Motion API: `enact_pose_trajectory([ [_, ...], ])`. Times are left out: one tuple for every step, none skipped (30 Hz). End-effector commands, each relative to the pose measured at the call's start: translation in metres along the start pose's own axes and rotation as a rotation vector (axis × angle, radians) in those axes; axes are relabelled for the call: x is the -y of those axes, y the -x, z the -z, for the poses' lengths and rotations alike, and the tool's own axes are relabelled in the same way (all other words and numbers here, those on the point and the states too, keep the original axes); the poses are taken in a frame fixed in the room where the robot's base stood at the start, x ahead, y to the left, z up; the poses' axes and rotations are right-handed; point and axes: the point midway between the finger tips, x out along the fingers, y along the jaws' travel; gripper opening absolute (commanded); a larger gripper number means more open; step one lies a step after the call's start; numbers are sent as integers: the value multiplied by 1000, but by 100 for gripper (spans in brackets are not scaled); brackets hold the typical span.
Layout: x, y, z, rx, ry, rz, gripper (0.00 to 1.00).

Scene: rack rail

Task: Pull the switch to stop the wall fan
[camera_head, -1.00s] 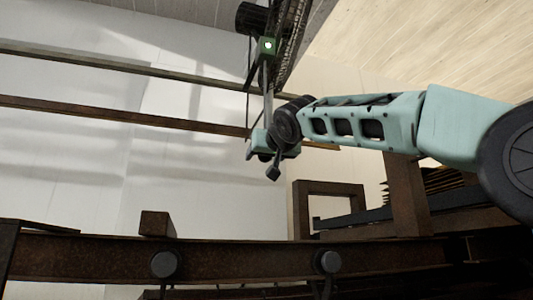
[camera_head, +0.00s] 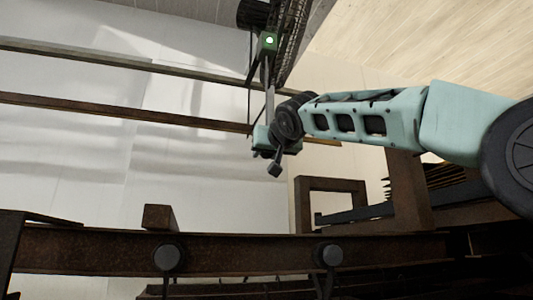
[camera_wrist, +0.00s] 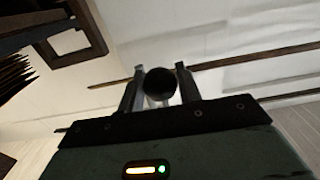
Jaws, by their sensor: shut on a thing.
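The wall fan (camera_head: 292,38) is at the top of the head view, seen nearly edge-on, with a dark motor behind its wire cage. A small green box (camera_head: 268,42) with a bright lamp sits beside the cage. A slim grey part runs down from it to my gripper (camera_head: 269,105). In the wrist view, my gripper (camera_wrist: 160,70) has its two fingers on either side of a dark round switch knob (camera_wrist: 159,84) and is shut on it. Whether a cord or rod joins the knob to the box cannot be told.
Rusty rails (camera_head: 110,108) cross the pale wall behind and left of my gripper. A rusty beam (camera_head: 100,250) with round dark knobs spans the bottom. A rusty square frame (camera_head: 300,205) stands lower right. The space left of my gripper looks open.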

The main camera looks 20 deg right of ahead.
Motion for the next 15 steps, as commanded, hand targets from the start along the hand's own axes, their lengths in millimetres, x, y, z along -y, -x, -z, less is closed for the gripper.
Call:
enact_pose_trajectory([
  [0,0,-4,1,0,0,14],
  [0,0,-6,1,0,0,14],
  [0,0,-7,1,0,0,14],
  [0,0,-8,1,0,0,14],
  [0,0,-9,1,0,0,14],
  [0,0,-11,1,0,0,14],
  [0,0,-12,1,0,0,14],
  [0,0,-13,1,0,0,14],
  [0,0,-14,1,0,0,14],
  [0,0,-15,1,0,0,14],
  [0,0,-16,1,0,0,14],
  [0,0,-18,1,0,0,14],
  [0,0,-16,1,0,0,14],
  [0,0,-15,1,0,0,14],
  [0,0,-15,1,0,0,14],
])
